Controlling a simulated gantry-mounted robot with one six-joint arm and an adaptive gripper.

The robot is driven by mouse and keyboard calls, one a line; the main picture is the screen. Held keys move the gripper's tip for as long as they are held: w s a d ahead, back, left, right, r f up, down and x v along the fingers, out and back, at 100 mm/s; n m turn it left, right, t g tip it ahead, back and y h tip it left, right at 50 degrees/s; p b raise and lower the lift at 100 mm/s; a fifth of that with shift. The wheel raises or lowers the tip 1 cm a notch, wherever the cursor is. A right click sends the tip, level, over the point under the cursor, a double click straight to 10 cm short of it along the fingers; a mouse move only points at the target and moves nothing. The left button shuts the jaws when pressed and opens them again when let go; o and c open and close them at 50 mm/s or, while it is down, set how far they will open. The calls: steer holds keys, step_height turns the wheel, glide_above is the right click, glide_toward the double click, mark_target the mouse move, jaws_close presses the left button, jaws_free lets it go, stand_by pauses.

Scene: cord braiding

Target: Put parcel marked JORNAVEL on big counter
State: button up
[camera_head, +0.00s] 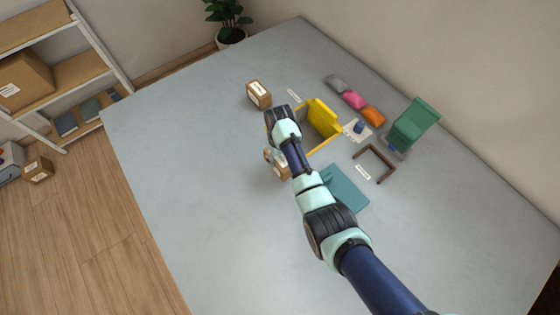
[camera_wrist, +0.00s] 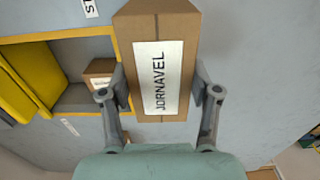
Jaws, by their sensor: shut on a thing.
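The parcel marked JORNAVEL (camera_wrist: 158,75) is a brown cardboard box with a white label, upright in the wrist view with its lettering readable sideways. My gripper (camera_wrist: 160,95) is shut on it, one finger on each side. In the head view, a brown parcel with a pale label (camera_head: 270,159) shows partly behind my arm and seems to be this one. The large grey counter (camera_head: 190,150) spreads under my arm. I cannot tell from these views whether the parcel touches it.
A yellow open container (camera_head: 322,116) stands close by, with a small box (camera_wrist: 101,72) within its frame in the wrist view. Another brown parcel (camera_head: 258,94) stands behind. A teal panel (camera_head: 346,188), brown frame (camera_head: 375,163) and green bin (camera_head: 413,123) lie right. The left counter area is clear.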

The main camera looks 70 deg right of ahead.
step_height(320, 180, down, 4)
steer(key=shift+f+b, duration=0.2)
steer(key=shift+b, duration=0.9)
steer(key=shift+r, duration=0.15)
steer(key=o, duration=0.7)
steer(key=shift+f, duration=0.25)
steer(key=o, duration=0.5)
steer(key=shift+r, duration=0.1)
step_height(320, 180, up, 12)
steer(key=p, duration=0.5)
steer(key=shift+r, duration=0.15)
